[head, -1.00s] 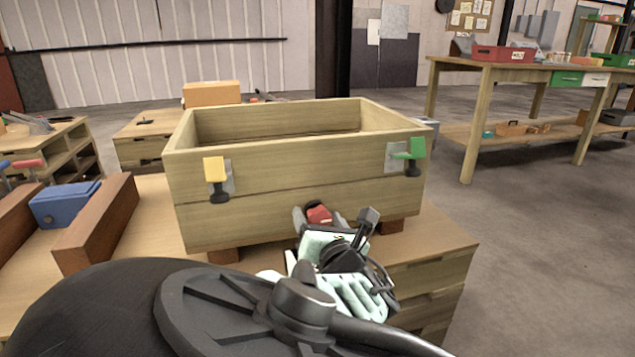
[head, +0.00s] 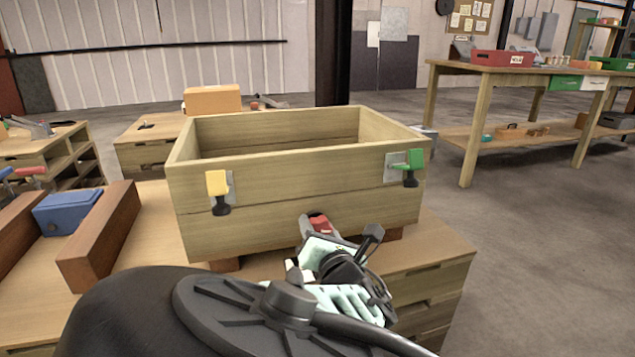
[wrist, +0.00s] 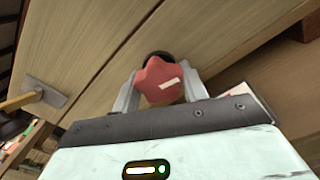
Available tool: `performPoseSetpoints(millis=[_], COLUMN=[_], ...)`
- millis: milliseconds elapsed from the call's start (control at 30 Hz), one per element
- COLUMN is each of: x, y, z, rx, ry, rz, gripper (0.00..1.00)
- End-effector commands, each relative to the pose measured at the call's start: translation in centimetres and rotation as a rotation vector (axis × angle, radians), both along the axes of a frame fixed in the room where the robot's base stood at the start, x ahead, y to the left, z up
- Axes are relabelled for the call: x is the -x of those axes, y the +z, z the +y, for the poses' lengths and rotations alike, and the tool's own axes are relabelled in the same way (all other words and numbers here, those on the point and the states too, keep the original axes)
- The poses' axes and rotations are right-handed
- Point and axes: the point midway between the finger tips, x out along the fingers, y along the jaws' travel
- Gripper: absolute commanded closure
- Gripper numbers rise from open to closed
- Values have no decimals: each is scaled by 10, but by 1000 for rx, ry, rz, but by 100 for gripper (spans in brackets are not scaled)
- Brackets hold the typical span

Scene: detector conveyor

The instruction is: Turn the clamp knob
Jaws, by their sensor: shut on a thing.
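The red star-shaped clamp knob (wrist: 155,78) with a white stripe sits between my gripper's two pale fingers in the wrist view, close to the front of a wooden box. My gripper (head: 319,227) is shut on it. In the head view, the knob (head: 318,220) shows as a small red patch low on the front of the wooden box (head: 285,215). My wrist hides most of what lies below it. The knob's stem is mostly hidden; a dark round part shows behind it in the wrist view.
A yellow clamp (head: 217,183) and a green clamp (head: 413,160) are on the box's front, to either side above my gripper. Brown wooden blocks (head: 98,240) and a blue block (head: 68,211) lie at left on the bench. Open floor lies at right.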

Motion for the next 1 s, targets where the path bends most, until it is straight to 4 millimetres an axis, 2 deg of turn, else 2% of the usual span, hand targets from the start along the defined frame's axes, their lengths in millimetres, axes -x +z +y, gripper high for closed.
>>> performPoseSetpoints(millis=[1000], x=[0], y=[2], z=[0], rx=[-916], ry=[-3], rz=[265], gripper=[80])
